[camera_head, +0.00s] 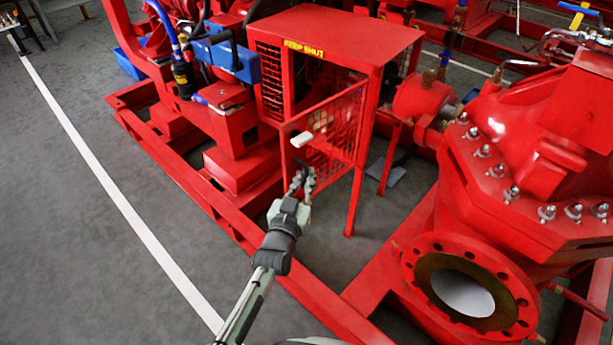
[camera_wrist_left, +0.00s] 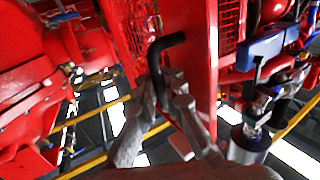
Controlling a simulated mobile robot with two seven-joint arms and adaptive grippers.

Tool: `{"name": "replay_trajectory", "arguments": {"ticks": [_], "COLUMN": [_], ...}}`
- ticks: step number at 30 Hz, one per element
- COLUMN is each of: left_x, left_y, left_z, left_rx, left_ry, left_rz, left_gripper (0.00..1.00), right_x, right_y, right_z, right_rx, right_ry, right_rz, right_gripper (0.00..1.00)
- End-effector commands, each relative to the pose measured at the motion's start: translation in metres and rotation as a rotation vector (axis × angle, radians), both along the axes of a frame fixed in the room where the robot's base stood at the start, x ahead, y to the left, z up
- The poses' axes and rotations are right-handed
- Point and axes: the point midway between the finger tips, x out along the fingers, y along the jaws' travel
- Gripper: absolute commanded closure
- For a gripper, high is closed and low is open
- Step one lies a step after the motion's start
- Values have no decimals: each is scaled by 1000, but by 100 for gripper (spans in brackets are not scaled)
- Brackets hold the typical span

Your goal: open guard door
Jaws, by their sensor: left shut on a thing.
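The guard door (camera_head: 336,126) is a red framed mesh panel on the front of the red guard box. It stands ajar, swung out, with a gap between its free left edge and the box. In the wrist view the red door panel (camera_wrist_left: 192,45) fills the top middle. A black bent handle (camera_wrist_left: 167,45) sits on it, its lower end between the fingers. My left gripper (camera_head: 303,178) is at the door's free edge, shut on the handle; its fingers also show in the wrist view (camera_wrist_left: 167,84). My right gripper is in neither view.
The guard box (camera_head: 340,35) carries a yellow "KEEP SHUT" label (camera_head: 304,48). A red base rail (camera_head: 215,210) runs in front, left of my arm. A large red pump (camera_head: 510,170) stands at right. Grey floor (camera_head: 90,230) at left is clear.

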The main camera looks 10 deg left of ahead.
Motion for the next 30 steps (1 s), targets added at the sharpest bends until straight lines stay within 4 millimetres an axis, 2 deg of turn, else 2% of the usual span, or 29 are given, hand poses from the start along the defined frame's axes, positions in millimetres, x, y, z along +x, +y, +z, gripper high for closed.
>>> {"name": "replay_trajectory", "arguments": {"ticks": [2,3,5,15,17,27,30], "left_x": [-2,-2,-2,-4,-10,-64,-73], "left_y": [3,3,3,1,1,4,5], "left_z": [-4,-4,-4,-2,-3,-3,-3], "left_rx": [5,5,4,1,1,2,3], "left_ry": [6,6,6,3,5,6,5], "left_rz": [4,4,4,1,1,3,3], "left_gripper": [100,90,83,82,82,82,82], "right_x": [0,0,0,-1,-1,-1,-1], "right_y": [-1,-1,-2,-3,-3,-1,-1], "right_z": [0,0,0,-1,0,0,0], "right_rx": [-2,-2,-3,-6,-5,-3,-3], "right_ry": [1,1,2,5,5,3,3], "right_rz": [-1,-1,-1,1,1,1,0], "right_gripper": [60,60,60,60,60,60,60]}}
